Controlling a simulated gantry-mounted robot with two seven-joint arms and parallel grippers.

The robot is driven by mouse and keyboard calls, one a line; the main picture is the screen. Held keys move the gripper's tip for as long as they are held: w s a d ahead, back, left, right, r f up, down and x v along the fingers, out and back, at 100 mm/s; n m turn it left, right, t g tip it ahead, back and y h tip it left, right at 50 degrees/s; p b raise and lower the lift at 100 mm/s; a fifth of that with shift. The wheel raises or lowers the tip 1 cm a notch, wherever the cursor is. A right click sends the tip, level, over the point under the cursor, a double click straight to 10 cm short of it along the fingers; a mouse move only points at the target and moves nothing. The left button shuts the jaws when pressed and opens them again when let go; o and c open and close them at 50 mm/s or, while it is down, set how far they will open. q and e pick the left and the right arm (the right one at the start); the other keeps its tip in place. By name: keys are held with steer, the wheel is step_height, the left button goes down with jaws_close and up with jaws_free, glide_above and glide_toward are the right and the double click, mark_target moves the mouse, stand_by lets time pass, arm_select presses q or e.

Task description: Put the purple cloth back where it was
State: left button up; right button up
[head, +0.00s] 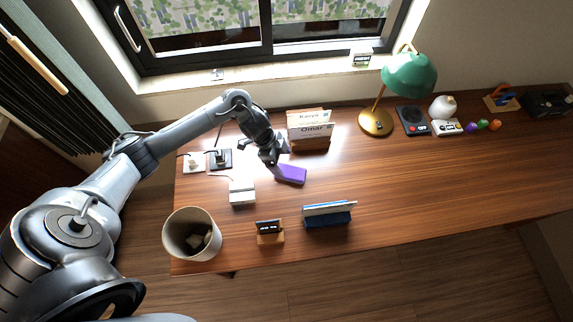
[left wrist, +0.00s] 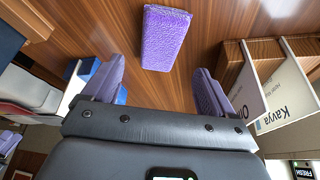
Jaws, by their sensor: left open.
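The purple cloth (head: 291,174) is a small folded block lying on the wooden desk, in front of the name-card holder. In the left wrist view the cloth (left wrist: 165,38) lies on the wood beyond the fingertips, roughly centred between them. My left gripper (head: 271,158) is just left of and above the cloth, apart from it. In the left wrist view the left gripper (left wrist: 159,70) has its two purple-looking fingers spread, with nothing between them. My right gripper is in neither view.
A card holder with name cards (head: 310,134) stands behind the cloth. A white box (head: 242,192), a bin (head: 192,236), a small sign (head: 269,230) and a blue holder (head: 327,215) are nearby. A green lamp (head: 409,74) stands right. The desk's right middle is clear.

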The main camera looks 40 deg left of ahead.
arm_select(q)
steer(key=shift+p+v, duration=0.4)
steer(key=shift+v, duration=2.3)
